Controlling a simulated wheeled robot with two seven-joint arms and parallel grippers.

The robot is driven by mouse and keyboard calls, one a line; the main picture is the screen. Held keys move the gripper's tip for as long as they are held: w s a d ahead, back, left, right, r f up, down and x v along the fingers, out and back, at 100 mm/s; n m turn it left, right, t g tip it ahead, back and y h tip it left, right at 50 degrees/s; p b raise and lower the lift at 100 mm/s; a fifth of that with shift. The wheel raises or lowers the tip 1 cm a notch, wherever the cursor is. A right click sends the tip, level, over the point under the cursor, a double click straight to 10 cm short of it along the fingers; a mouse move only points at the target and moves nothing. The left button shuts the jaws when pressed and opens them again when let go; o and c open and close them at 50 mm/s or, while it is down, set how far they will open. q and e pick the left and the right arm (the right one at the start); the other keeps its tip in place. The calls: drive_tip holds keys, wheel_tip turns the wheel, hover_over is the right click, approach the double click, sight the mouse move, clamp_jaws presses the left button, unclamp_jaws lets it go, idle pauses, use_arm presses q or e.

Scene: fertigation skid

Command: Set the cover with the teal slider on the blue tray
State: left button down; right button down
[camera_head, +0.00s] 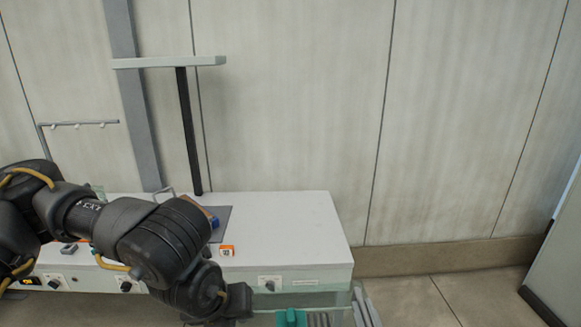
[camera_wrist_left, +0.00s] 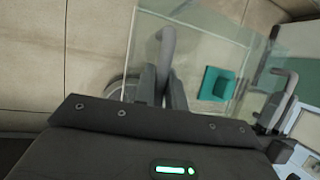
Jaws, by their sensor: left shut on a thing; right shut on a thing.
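The cover is a clear sheet (camera_wrist_left: 205,48) with a grey bar handle at each side and a teal slider (camera_wrist_left: 215,84) on it. In the head view, the teal slider (camera_head: 291,318) shows at the bottom edge, and most of the cover is cut off. My left gripper (camera_wrist_left: 160,92) is shut on the near handle (camera_wrist_left: 167,48). My right gripper (camera_wrist_left: 273,108) is at the other handle (camera_wrist_left: 288,82), shut on it. A blue object (camera_head: 214,217) on the white bench is partly hidden by my left arm; I cannot tell whether it is the blue tray.
The white bench (camera_head: 290,220) stands against the panelled wall, its right top clear. A small orange-and-white block (camera_head: 227,250) and knobs such as this one (camera_head: 269,283) are at its front. A dark post (camera_head: 189,130) carries a pale crossbar (camera_head: 170,62). Floor (camera_head: 430,300) is open at right.

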use_arm(q)
drive_tip(key=shift+w+a, duration=0.1)
drive_tip(key=shift+w, duration=0.05)
use_arm(e)
drive_tip(key=shift+w+d+r, duration=0.1)
